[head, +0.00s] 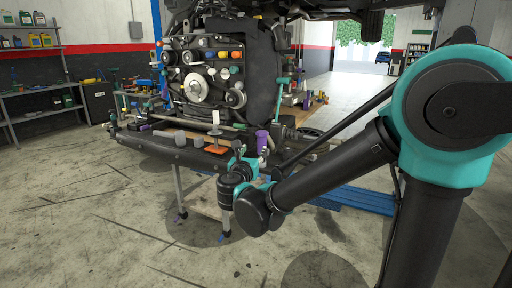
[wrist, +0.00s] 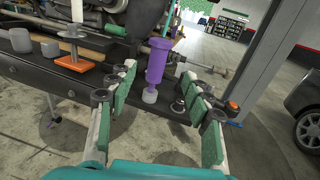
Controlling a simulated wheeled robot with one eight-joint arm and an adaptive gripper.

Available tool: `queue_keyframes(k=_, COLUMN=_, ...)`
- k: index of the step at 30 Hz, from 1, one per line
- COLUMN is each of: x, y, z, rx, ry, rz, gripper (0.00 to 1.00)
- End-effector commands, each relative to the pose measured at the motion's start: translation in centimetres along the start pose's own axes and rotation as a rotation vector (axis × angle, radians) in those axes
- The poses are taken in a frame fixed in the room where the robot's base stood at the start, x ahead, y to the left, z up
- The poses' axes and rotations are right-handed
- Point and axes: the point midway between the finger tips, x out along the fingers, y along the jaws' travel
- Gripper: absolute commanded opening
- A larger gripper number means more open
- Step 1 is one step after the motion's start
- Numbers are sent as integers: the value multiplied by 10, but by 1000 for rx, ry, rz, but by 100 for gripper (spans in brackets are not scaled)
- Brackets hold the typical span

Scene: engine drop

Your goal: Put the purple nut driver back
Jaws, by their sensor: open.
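The purple nut driver (wrist: 157,58) shows in the wrist view as an upright purple handle with a pale grey lower end, at the near edge of a dark ledge below the engine. It also shows in the head view (head: 262,138), right beside my gripper. In the wrist view my gripper (wrist: 158,74) is open, with green-padded fingers to the left and right of the handle. A gap shows on both sides, so the fingers do not appear to grip it. Whether its lower end rests on the ledge or in a holder, I cannot tell.
An orange square base with a post (wrist: 73,62) and grey cylinders (wrist: 50,50) stand left on the dark ledge (wrist: 40,78). The engine (head: 205,75) hangs behind. Open floor lies in front.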

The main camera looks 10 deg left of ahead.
Motion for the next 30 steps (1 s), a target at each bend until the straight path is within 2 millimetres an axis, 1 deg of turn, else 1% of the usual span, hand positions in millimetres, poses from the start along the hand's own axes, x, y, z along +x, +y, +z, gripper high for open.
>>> queue_keyframes(k=1, x=-5, y=1, z=0, rx=0, ry=0, rz=2, gripper=50)
queue_keyframes(k=3, x=-10, y=1, z=0, rx=0, ry=0, rz=2, gripper=50)
queue_keyframes(k=9, x=-13, y=-1, z=0, rx=2, ry=1, rz=-2, gripper=50)
queue_keyframes(k=11, x=-11, y=-7, z=-3, rx=20, ry=12, rz=-12, gripper=50)
queue_keyframes(k=13, x=-6, y=-24, z=-11, rx=77, ry=43, rz=-43, gripper=50)
queue_keyframes(k=14, x=-2, y=-36, z=-16, rx=115, ry=64, rz=-64, gripper=50)
queue_keyframes(k=17, x=7, y=-90, z=-44, rx=315, ry=157, rz=-175, gripper=50)
queue_keyframes(k=18, x=8, y=-116, z=-59, rx=420, ry=197, rz=-236, gripper=50)
queue_keyframes(k=20, x=6, y=-156, z=-82, rx=591, ry=252, rz=-338, gripper=50)
queue_keyframes(k=21, x=2, y=-179, z=-98, rx=707, ry=283, rz=-408, gripper=50)
queue_keyframes(k=23, x=-7, y=-212, z=-120, rx=881, ry=320, rz=-518, gripper=50)
queue_keyframes(k=24, x=-15, y=-233, z=-135, rx=998, ry=337, rz=-595, gripper=50)
queue_keyframes(k=26, x=-30, y=-259, z=-156, rx=1175, ry=355, rz=-713, gripper=50)
queue_keyframes(k=27, x=-41, y=-274, z=-170, rx=1294, ry=360, rz=-793, gripper=50)
queue_keyframes(k=29, x=-60, y=-294, z=-189, rx=1470, ry=358, rz=-916, gripper=50)
queue_keyframes(k=30, x=-73, y=-305, z=-201, rx=1588, ry=350, rz=-1001, gripper=50)
